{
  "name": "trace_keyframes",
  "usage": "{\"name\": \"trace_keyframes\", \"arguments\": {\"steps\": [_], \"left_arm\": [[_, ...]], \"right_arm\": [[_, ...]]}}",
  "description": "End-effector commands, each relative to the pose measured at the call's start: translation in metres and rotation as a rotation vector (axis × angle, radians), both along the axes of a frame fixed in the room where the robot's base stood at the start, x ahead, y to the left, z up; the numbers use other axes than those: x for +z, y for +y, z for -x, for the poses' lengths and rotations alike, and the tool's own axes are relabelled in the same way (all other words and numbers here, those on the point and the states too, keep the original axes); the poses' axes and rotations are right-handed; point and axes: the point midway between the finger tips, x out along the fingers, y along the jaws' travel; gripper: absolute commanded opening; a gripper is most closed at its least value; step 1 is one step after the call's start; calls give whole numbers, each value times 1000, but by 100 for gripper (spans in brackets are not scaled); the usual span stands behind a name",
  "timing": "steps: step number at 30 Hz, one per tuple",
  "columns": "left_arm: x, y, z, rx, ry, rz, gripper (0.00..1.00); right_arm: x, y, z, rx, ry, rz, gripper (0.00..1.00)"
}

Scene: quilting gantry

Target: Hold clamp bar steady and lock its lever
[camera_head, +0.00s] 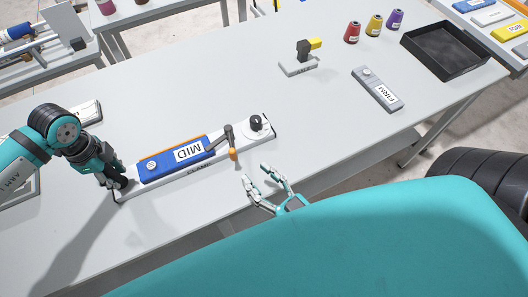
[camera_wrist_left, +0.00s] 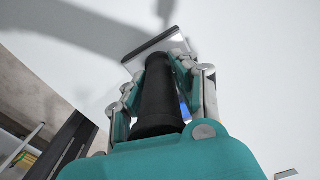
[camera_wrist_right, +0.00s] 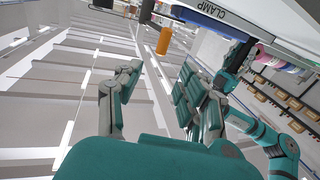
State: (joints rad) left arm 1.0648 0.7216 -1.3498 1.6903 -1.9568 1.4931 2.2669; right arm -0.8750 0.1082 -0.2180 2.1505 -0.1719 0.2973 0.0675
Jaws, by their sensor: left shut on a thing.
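The clamp bar (camera_head: 262,137) is a long pale base labelled CLAMP, lying on the grey table; its label edge shows in the right wrist view (camera_wrist_right: 235,22). A blue block marked MID (camera_head: 160,168) lies along it. The dark lever (camera_head: 228,135) with an orange tip stands near the bar's right part; the orange tip (camera_wrist_right: 164,40) shows in the right wrist view. My left gripper (camera_head: 118,182) is shut on a black handle (camera_wrist_left: 158,98) at the bar's left end. My right gripper (camera_head: 257,175) is open and empty, in front of the lever and apart from it.
A black knob (camera_head: 256,122) stands on the bar's right end. Behind are a small grey stand with a black and yellow piece (camera_head: 299,67), a grey FIRM block (camera_head: 376,90), thread cones (camera_head: 374,25) and a black tray (camera_head: 446,50). The table behind the bar is largely clear.

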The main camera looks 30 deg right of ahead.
Motion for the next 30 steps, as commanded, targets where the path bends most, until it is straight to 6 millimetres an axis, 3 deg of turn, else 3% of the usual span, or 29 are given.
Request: {"name": "trace_keyframes", "arguments": {"steps": [4,12,17,22,30], "left_arm": [[-4,2,2,2,8,-7,0],[-4,2,2,2,8,-7,0],[-4,2,2,2,8,-7,0],[-4,2,2,2,8,-7,0],[-4,3,2,3,8,-7,0]], "right_arm": [[0,-3,11,1,-1,1,40],[0,-4,13,0,-1,1,40],[-2,-4,14,12,2,-20,22],[-10,-10,16,85,43,-186,0],[-28,-42,15,280,252,-660,0]]}}
